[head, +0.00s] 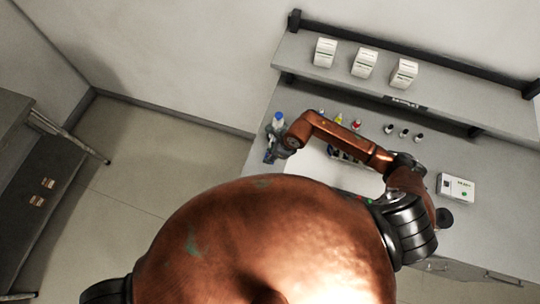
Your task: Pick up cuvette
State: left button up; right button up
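No cuvette can be told apart for sure at this size. Small items with yellow (338,118) and red (356,124) tops stand at the back of the bench, partly behind my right arm. A rack-like holder (345,156) shows just under that arm, mostly hidden. My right gripper (269,155) hangs at the bench's left end, just in front of a blue-capped bottle (279,118). It is dark and small, and its finger opening cannot be made out. My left gripper is not in view.
The grey bench (460,240) has a raised shelf (440,104) with white boxes (364,63) on it. Several small dark-topped items (403,133) stand below it. A white device (456,188) sits at the right. Open floor (160,165) lies left of the bench.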

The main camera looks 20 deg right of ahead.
jog(key=shift+w, duration=0.15)
jog(key=shift+c, duration=0.7)
jog(key=shift+w+f, duration=0.1)
jog(key=shift+w, duration=0.05)
jog(key=shift+c, duration=0.7)
jog(key=c, duration=0.3)
jog(key=shift+c, duration=0.9)
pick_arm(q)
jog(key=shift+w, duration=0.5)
pick_arm(e)
jog(key=shift+c, duration=0.5)
